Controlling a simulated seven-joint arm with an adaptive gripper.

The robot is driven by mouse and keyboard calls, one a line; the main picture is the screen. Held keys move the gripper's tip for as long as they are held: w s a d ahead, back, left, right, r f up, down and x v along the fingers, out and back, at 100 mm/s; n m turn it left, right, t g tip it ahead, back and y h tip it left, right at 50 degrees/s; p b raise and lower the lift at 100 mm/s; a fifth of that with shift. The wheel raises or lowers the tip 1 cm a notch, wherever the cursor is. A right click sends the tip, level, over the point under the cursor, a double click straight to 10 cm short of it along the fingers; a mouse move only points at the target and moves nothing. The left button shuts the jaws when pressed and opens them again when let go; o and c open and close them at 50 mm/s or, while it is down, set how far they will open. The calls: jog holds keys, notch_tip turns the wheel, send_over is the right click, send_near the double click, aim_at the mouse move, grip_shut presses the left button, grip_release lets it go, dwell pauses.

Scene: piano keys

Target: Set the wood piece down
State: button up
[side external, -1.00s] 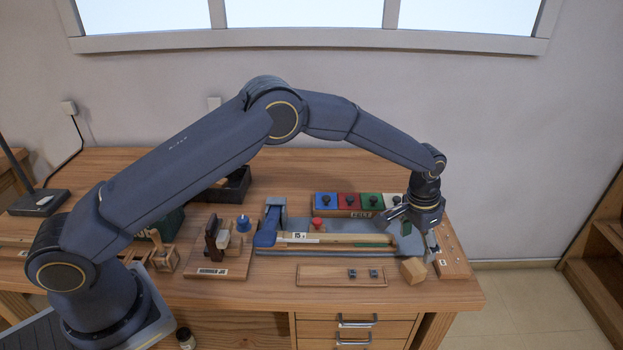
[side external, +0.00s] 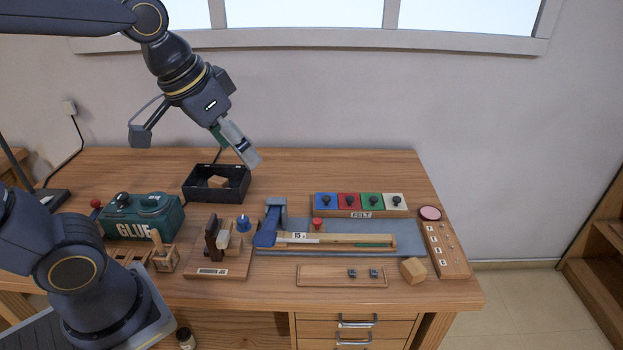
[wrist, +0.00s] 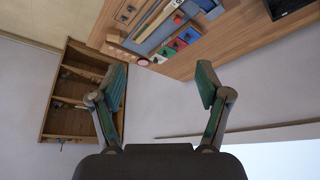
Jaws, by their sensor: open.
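My gripper (side external: 195,143) is open and empty, raised in the air over the back left of the bench. Its spread fingers also show in the wrist view (wrist: 162,85), with nothing between them. A wood block (side external: 413,270) rests on the bench near the front right, apart from my gripper. A long wooden key (side external: 335,239) lies in the blue-clamped fixture (side external: 270,225). I cannot tell which of these the task means.
Felt boxes (side external: 360,213) with knobs stand behind the fixture. A green glue box (side external: 146,228) is at left, beside small wooden holders (side external: 166,259). A labelled wooden strip (side external: 447,250) lies along the right edge. A shallow outlined tray (side external: 318,280) lies in front.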

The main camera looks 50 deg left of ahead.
jog(key=s+a+f, duration=0.1)
jog(key=s+f, duration=0.1)
jog(key=s, duration=0.4)
jog(key=shift+a+f+n+t, duration=0.15)
jog(key=shift+a+n+t, duration=0.1)
jog(key=shift+n+t, duration=0.05)
dwell(0.8)
